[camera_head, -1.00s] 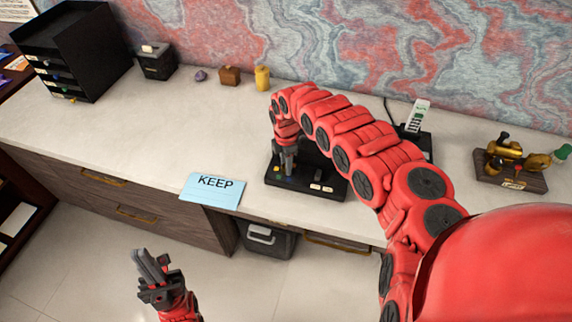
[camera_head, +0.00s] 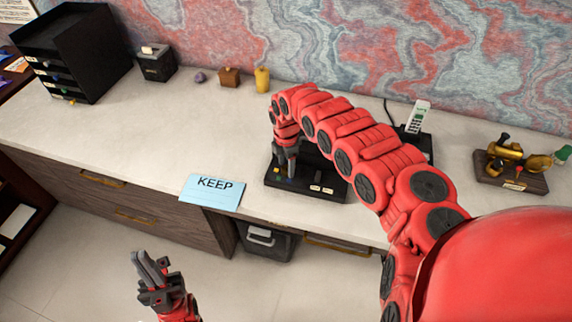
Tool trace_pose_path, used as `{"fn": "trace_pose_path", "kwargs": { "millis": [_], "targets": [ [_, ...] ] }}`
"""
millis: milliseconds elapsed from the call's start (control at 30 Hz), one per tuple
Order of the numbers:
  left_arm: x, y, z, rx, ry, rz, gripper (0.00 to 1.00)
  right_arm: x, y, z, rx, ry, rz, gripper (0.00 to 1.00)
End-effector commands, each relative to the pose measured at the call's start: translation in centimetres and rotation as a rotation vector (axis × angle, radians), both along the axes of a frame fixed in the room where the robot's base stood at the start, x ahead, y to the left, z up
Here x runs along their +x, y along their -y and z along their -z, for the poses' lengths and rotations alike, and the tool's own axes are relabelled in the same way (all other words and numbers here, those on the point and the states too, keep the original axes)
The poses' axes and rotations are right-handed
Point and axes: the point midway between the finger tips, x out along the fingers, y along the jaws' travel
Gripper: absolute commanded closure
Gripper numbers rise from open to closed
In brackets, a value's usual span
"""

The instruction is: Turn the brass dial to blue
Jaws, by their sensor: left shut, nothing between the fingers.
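A black device (camera_head: 330,190) with small coloured marks and pale labels sits on the desk near its front edge. My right gripper (camera_head: 287,168) points down over its left part. The brass dial is not visible; the gripper and arm cover much of the device. I cannot tell whether the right fingers are open, shut or touching anything. My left gripper (camera_head: 151,276) is shut and empty, low in front of the desk and away from the device.
A blue KEEP card (camera_head: 212,192) lies at the front edge, left of the device. A phone (camera_head: 418,117) and a brass piece on a wooden base (camera_head: 512,181) stand to the right. Black drawers (camera_head: 82,58) stand at the back left. The left desktop is largely clear.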

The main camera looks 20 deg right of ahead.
Motion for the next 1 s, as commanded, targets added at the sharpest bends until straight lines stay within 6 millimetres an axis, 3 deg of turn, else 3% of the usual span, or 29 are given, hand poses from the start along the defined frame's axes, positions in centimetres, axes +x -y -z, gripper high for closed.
{"fn": "trace_pose_path", "kwargs": {
  "millis": [300, 467, 567, 1000],
  "targets": [
    [0.0, 0.0, 0.0, 0.000, 0.000, 0.000, 1.00, 0.0, 0.0, 0.0, 0.001, -0.001, 0.001, 0.29],
    [0.0, 0.0, 0.2, 0.000, 0.000, 0.000, 1.00, 0.1, 0.1, -1.2, 0.000, 0.003, 0.001, 0.29],
    [0.0, 0.0, 0.5, 0.000, 0.000, 0.000, 1.00, 0.0, 0.2, -2.9, -0.003, 0.001, 0.001, 0.29],
    [0.0, 0.0, 2.9, 0.000, 0.000, 0.000, 1.00, 0.1, -0.1, -13.8, 0.001, 0.005, 0.000, 0.29]
  ]
}}
